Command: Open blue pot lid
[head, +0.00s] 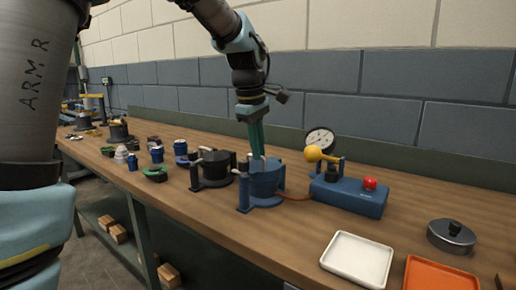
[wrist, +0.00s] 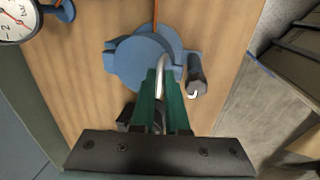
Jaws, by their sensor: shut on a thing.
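The blue pot (head: 264,183) stands on the workbench with its lid on, left of the blue gauge box. In the wrist view the blue lid (wrist: 140,58) shows from above, with a curved metal handle (wrist: 164,66) at its edge. My gripper (head: 258,156) reaches down to the top of the pot from above. In the wrist view its green fingers (wrist: 162,92) are shut on the metal handle. The lid looks seated on the pot; I cannot see a gap. The far side of the pot is hidden.
A black pot (head: 215,170) stands close on the left. The blue box (head: 348,194) with a dial gauge (head: 320,139), yellow knob and red button is on the right.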

